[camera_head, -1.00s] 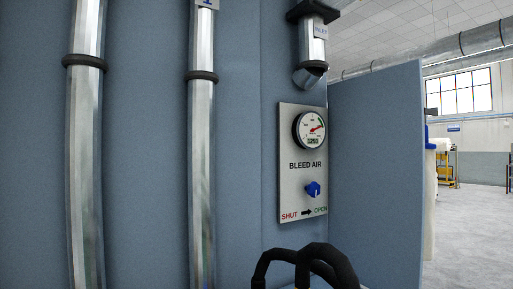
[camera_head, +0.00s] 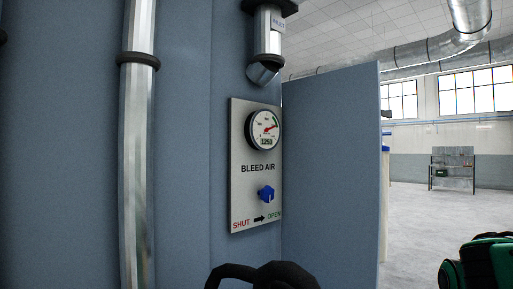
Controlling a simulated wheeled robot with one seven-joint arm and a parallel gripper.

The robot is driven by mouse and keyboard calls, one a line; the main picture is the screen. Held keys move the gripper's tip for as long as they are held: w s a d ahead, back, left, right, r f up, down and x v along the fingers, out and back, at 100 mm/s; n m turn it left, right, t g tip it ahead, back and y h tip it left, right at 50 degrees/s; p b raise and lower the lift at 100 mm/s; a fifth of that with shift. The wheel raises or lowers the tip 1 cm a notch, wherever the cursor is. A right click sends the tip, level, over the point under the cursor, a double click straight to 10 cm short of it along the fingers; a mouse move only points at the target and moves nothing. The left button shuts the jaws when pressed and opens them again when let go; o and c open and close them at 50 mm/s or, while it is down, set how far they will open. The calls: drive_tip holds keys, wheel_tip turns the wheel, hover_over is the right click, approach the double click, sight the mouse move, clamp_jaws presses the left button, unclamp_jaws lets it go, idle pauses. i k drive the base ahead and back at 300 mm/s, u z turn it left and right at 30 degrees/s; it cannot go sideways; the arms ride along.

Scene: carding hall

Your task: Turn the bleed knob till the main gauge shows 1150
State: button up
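The main gauge (camera_head: 264,130) is a round white dial with a red needle and a green arc at its upper right. Its small digital window seems to read 1250, though the digits are tiny. It sits at the top of a grey panel (camera_head: 240,150) marked BLEED AIR. The blue bleed knob (camera_head: 266,194) is below it, above a black arrow pointing from a red SHUT at left to a green OPEN at right. Nothing touches the knob. I cannot make out my gripper in this view.
A shiny vertical pipe (camera_head: 136,150) runs left of the panel. A short pipe end (camera_head: 267,45) hangs above it. A blue-grey wall panel (camera_head: 331,170) stands to the right. Black curved parts (camera_head: 262,275) rise below. A green and black object (camera_head: 487,264) is at lower right. Open floor lies beyond.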

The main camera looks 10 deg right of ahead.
sight(267, 193)
drive_tip(key=z, duration=0.95)
drive_tip(key=k, duration=0.8)
drive_tip(key=u, duration=0.75)
drive_tip(key=i, duration=1)
